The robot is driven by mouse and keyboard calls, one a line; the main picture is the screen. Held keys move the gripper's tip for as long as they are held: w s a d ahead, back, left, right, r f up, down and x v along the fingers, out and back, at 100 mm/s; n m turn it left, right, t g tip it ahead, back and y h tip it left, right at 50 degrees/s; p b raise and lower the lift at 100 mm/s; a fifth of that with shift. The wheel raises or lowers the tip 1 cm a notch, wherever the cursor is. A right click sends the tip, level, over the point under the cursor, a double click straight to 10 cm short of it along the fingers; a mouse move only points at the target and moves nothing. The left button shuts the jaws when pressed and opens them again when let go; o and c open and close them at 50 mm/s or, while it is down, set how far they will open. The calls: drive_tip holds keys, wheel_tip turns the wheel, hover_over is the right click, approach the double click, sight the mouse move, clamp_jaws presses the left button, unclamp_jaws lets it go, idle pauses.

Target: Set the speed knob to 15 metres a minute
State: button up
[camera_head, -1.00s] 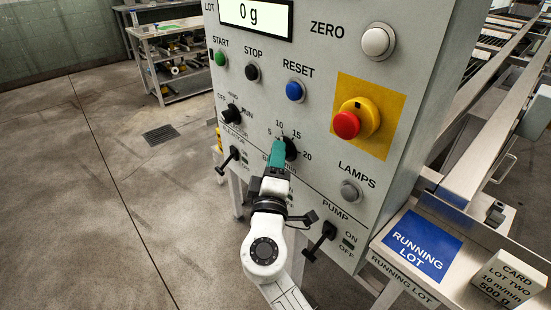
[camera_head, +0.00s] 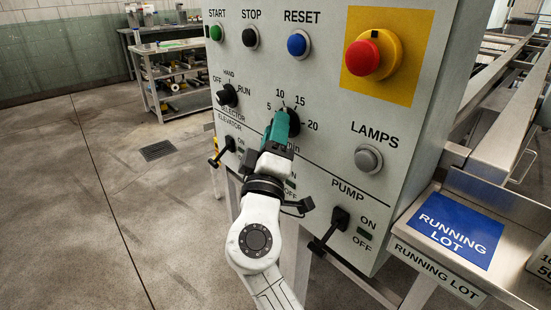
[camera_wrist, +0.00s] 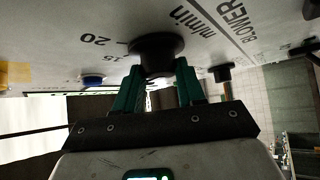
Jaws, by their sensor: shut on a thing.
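The black speed knob (camera_head: 294,122) sits on the grey panel, with the marks 5, 10, 15 and 20 around it. My gripper (camera_head: 279,130), with green fingers, is at the knob and covers part of it in the head view. In the wrist view the knob (camera_wrist: 158,52) sits between the two green fingertips (camera_wrist: 157,82), and the jaws are shut on it. The mark 20 shows to the left of the knob there, with m/min above. Where the knob's pointer stands is hard to tell, as the fingers hide much of the knob.
A red emergency button (camera_head: 364,57) on a yellow plate and a lamps button (camera_head: 368,158) are to the right. The selector switch (camera_head: 228,96) and elevator lever (camera_head: 226,148) are left; the pump lever (camera_head: 333,226) is below. The floor on the left is clear.

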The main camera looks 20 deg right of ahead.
drive_tip(key=m+h+b, duration=0.2)
drive_tip(key=m+b, duration=0.1)
drive_tip(key=b, duration=0.4)
drive_tip(key=m+g+h+b, duration=0.1)
drive_tip(key=m+h+b, duration=0.1)
drive_tip(key=b, duration=0.5)
drive_tip(key=f+m+g+h+b, duration=0.1)
drive_tip(key=m+h+b, duration=0.2)
drive_tip(key=b, duration=0.4)
drive_tip(key=shift+w+a+m, duration=0.1)
drive_tip(key=shift+w+m, duration=0.1)
drive_tip(key=shift+m, duration=0.3)
drive_tip(key=shift+r+m+g+h+b, duration=0.1)
drive_tip(key=shift+m+g+h+b, duration=0.35)
drive_tip(key=shift+b, duration=0.45)
drive_tip(key=shift+r+m+g+h+b, duration=0.15)
drive_tip(key=shift+m+g+h+b, duration=0.1)
drive_tip(key=shift+m+b, duration=0.3)
drive_tip(key=o, duration=1)
drive_tip(key=shift+r, duration=0.1)
drive_tip(key=shift+o, duration=0.2)
drive_tip(key=p+v, duration=0.2)
drive_tip(key=v, duration=0.8)
drive_tip(key=shift+a+f, duration=0.2)
drive_tip(key=shift+f, duration=0.15)
drive_tip(key=shift+s, duration=0.15)
